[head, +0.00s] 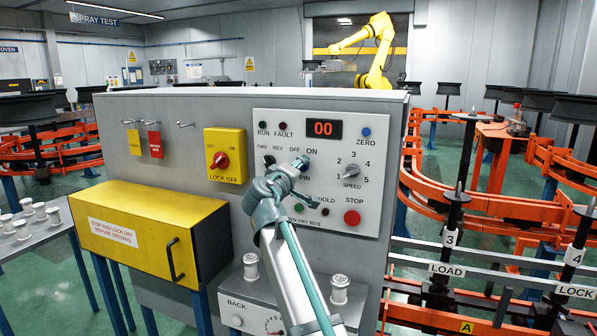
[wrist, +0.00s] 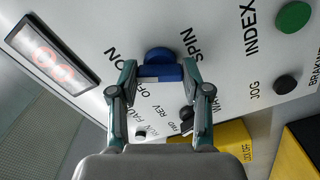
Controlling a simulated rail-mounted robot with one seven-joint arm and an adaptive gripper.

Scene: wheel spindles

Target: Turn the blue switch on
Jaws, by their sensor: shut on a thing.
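The blue switch (wrist: 159,56) is a round knob with a raised grip bar on the white control panel (head: 262,122). OFF, ON and SPIN labels stand around it. My gripper (wrist: 160,73) is shut on the switch, with one finger at each side of the bar in the wrist view. In the head view, my gripper (head: 300,164) is against the panel just below the OFF and ON labels and mostly hides the switch. I cannot tell which label the knob points to.
A FWD/REV knob (head: 269,160), a SPEED dial (head: 351,171), a red STOP button (head: 352,217) and a red display (head: 324,129) reading 00 are close by. A yellow LOCK OFF switch (head: 225,155) and a yellow box (head: 148,232) are to the left.

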